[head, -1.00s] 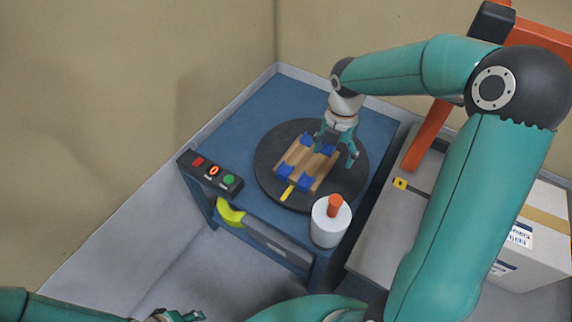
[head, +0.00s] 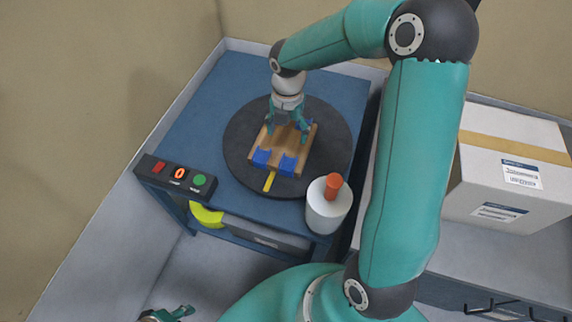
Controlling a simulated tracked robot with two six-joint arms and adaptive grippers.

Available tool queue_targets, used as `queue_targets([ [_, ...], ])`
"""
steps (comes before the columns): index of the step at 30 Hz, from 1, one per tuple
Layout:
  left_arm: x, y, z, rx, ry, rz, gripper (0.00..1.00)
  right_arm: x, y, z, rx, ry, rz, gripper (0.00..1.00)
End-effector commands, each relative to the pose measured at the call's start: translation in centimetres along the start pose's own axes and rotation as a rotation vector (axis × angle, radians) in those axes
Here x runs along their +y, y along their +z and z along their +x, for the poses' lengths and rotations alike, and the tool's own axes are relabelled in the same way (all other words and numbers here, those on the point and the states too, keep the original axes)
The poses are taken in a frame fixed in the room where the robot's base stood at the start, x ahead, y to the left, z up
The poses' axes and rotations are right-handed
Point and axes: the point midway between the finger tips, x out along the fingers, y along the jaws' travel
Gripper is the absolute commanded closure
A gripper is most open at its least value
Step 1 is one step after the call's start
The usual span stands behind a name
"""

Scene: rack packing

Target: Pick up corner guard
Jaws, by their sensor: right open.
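Blue corner guards sit on a small wooden slatted load on the round dark turntable (head: 240,150). Two show clearly at the near edge, the left one (head: 261,157) and the right one (head: 287,165). More blue shows at the far end (head: 304,123), partly hidden by my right gripper. My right gripper (head: 287,138) points down over the far part of the wooden load (head: 280,146), fingers spread apart. I cannot tell whether its fingers touch anything. My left gripper (head: 172,314) shows only partly at the bottom edge, away from the turntable.
A blue table (head: 205,100) carries the turntable. A control box (head: 178,176) with red, orange and green buttons is at its left corner. A white cylinder (head: 326,214) with an orange handle stands at the right. A yellow strip (head: 269,181) juts toward me. A cardboard box (head: 505,165) stands right.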

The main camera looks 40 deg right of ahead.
Motion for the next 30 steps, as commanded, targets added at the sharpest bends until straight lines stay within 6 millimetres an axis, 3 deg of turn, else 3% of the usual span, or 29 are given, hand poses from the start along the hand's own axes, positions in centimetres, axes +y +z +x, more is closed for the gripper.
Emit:
queue_targets([
  [3,-0.1,0.0,0.2,0.0,0.0,0.0,0.6,0.1,-0.1,2.9,0.005,-0.006,-0.004,0.23],
  [9,-0.2,0.0,0.5,0.0,0.0,0.0,0.6,0.2,-0.2,7.0,0.004,-0.005,-0.006,0.23],
  [20,-0.2,0.0,0.7,0.0,0.0,0.0,0.6,0.2,-0.3,9.7,0.003,-0.003,-0.006,0.23],
  [30,-0.4,0.0,1.0,0.0,0.0,0.0,0.6,0.0,-0.5,13.9,0.002,-0.002,-0.007,0.23],
])
